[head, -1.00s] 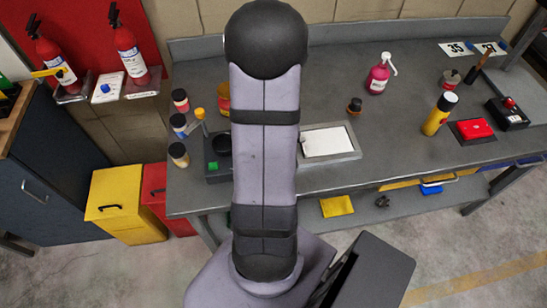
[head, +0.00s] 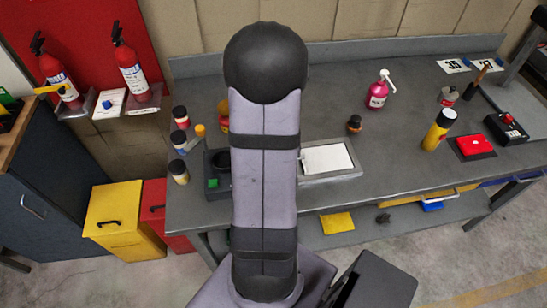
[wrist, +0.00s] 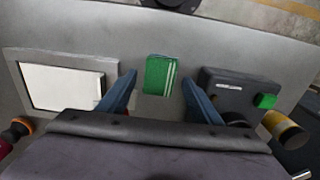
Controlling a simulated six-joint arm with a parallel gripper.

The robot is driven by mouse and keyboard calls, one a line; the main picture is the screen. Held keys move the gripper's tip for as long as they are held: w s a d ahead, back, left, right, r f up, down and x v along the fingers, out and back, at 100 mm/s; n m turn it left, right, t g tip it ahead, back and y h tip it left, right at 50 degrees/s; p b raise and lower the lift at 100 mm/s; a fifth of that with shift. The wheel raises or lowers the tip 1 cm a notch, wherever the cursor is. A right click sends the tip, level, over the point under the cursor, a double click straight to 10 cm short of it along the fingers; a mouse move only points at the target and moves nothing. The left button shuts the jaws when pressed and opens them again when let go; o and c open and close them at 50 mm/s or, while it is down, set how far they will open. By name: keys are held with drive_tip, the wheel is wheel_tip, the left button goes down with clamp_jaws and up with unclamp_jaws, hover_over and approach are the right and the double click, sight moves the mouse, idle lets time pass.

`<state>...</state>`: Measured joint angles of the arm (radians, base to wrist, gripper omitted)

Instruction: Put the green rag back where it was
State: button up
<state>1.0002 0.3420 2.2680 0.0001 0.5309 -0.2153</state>
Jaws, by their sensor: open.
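The green rag (wrist: 159,76), a small folded cloth with pale stripes along its right side, lies on the grey bench top (wrist: 128,45) in the wrist view. My gripper (wrist: 159,80) is open, with one blue finger at each side of the rag and a visible gap to it on both sides. I cannot tell how high the fingertips are above the bench. In the head view my own arm stands in front of that part of the bench and hides the rag and the gripper.
Left of the rag in the wrist view is a white panel in a grey frame (wrist: 62,88). Right of it is a dark box with a green button (wrist: 265,101). In the head view, small jars stand left of my arm, and a pink pump bottle (head: 379,92) and yellow can (head: 437,131) stand right.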

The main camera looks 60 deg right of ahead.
wheel_tip(320, 180, up, 11)
drive_tip(key=shift+b, duration=0.45)
drive_tip(key=shift+a, duration=0.1)
drive_tip(key=w+a+f+n, duration=0.2)
drive_tip(key=a+n, duration=0.2)
drive_tip(key=a, duration=0.9)
drive_tip(key=w+a+f+n, duration=0.3)
drive_tip(key=a+n, duration=0.2)
drive_tip(key=a, duration=0.8)
drive_tip(key=shift+a, duration=0.25)
